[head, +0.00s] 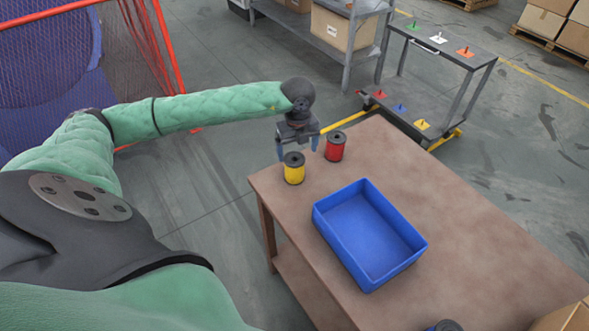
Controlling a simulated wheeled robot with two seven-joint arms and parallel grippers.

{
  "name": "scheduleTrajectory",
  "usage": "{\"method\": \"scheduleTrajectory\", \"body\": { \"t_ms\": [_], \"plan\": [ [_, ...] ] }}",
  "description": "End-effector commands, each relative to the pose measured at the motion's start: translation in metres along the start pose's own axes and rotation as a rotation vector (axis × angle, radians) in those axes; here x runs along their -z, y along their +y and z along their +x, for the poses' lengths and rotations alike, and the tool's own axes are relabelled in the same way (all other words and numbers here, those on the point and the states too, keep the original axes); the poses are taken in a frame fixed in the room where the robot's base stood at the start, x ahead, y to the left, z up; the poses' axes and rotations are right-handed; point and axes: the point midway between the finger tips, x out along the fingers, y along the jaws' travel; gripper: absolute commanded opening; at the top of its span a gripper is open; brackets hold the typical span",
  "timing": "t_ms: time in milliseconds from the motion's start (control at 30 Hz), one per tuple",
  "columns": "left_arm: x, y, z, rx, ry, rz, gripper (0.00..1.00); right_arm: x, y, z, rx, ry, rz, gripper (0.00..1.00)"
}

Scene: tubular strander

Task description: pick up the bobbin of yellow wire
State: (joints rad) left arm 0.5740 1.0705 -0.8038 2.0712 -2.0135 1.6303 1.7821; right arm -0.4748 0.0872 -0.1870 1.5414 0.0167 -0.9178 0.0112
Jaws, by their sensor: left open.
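The bobbin of yellow wire (294,174) stands upright near the far left corner of the brown table (465,225). It has dark flanges. My left gripper (297,150) is open, its two blue-grey fingers pointing down. In the picture the fingers show just above and behind the yellow bobbin, one towards its left and one between it and the red bobbin. I cannot tell whether they touch it. My right gripper is not in view.
A red bobbin (335,147) stands close right of the yellow one. A blue bin (368,240) sits nearer on the table. A dark bobbin top (445,325) shows at the bottom edge. A cart (440,47) with coloured pegs stands behind. A cardboard box (565,318) is at the lower right.

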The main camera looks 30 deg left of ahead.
Motion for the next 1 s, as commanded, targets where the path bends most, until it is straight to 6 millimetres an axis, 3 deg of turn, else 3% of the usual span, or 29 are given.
{"method": "scheduleTrajectory", "body": {
  "t_ms": [500, 867, 1000],
  "plan": [
    [-0.004, 0.008, 0.059, 0.000, 0.001, 0.002, 0.87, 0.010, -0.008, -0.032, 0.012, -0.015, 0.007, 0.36],
    [-0.004, 0.008, 0.065, 0.001, 0.001, 0.002, 0.87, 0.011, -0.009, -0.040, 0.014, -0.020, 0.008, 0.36],
    [-0.004, 0.008, 0.065, 0.001, 0.001, 0.002, 0.59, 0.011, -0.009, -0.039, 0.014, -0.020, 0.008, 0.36]
  ]
}}
